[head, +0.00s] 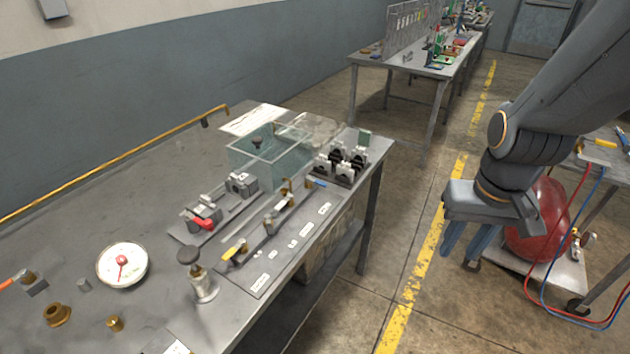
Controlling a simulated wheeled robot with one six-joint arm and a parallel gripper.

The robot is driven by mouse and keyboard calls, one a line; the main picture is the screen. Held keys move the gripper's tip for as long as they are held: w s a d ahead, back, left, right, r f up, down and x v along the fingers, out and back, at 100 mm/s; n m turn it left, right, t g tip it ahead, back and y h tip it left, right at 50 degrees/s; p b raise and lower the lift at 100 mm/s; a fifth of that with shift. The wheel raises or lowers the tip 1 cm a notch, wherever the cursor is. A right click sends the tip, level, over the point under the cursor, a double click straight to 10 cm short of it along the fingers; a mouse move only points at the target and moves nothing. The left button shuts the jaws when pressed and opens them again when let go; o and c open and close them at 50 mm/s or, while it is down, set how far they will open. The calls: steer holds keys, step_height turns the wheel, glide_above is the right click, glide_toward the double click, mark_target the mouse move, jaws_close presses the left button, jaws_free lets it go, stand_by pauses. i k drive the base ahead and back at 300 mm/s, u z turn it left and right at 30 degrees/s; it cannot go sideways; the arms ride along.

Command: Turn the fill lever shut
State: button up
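Several small levers show on the bench, and I cannot tell for sure which is the fill lever. A yellow-handled lever (232,252) lies at the near end of the labelled plate (262,278). A red-handled part (203,224) sits on the plate behind it. An orange-handled lever (14,279) is at the far left edge. A clear tank (268,157) stands at the back of the bench. My gripper (467,248) points down over the aisle at the right, well apart from the bench and touching none of the levers. The gap between its fingers is unclear.
A white dial gauge (122,264), a black-knobbed valve (204,286) and brass fittings (57,315) stand on the near bench. A clamp block (341,165) sits at its far right corner. A red tank (541,222) on a cart is behind my gripper. The floor aisle (410,285) is clear.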

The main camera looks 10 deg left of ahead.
mark_target(308, 178)
steer(key=k, duration=1.15)
steer(key=u, duration=0.75)
steer(key=i, duration=1.25)
steer(key=z, duration=0.3)
